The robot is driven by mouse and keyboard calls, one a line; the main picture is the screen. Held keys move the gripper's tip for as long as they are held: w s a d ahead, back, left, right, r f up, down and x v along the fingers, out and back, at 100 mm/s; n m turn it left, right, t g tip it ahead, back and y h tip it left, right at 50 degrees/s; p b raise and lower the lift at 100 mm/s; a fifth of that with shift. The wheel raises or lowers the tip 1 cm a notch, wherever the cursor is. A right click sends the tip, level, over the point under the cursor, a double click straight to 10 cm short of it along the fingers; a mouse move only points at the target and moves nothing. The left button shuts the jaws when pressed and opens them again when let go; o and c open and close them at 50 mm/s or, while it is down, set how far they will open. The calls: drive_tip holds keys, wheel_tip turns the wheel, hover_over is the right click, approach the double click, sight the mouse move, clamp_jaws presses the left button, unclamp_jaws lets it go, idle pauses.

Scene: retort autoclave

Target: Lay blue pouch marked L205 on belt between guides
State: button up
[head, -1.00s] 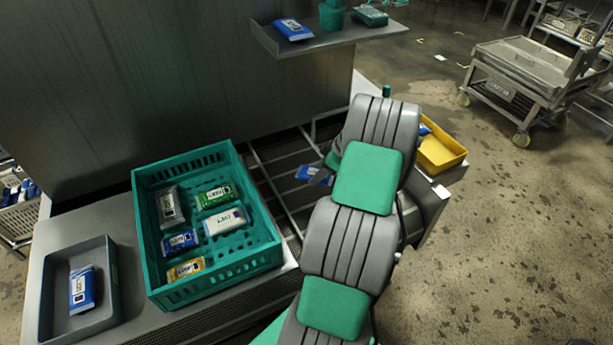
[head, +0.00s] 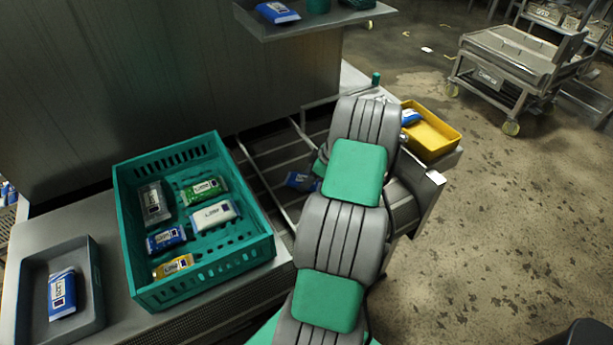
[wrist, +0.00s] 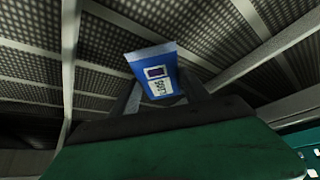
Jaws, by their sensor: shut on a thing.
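My gripper (wrist: 161,98) is shut on a blue pouch (wrist: 152,62) in the wrist view. The pouch has a white label and a dark square; its small marking is upside down there and looks like L205. The pouch also shows in the head view (head: 301,181), left of my arm, over the belt area. My gripper itself is hidden behind my arm in the head view. The belt (wrist: 215,42) is dark perforated mesh crossed by pale metal guide rails (wrist: 265,50). I cannot tell whether the pouch touches the belt.
A teal crate (head: 262,250) holds several pouches left of the belt. A grey tray (head: 92,290) left of it holds another blue pouch (head: 61,294). A yellow bin (head: 436,136) with a blue pouch is right of my arm. A steel shelf (head: 320,27) overhangs behind.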

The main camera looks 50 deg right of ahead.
drive_tip(key=shift+f+b, duration=0.6)
drive_tip(key=o, duration=1.7)
drive_tip(key=shift+c, duration=0.2)
drive_tip(key=shift+r, duration=0.1)
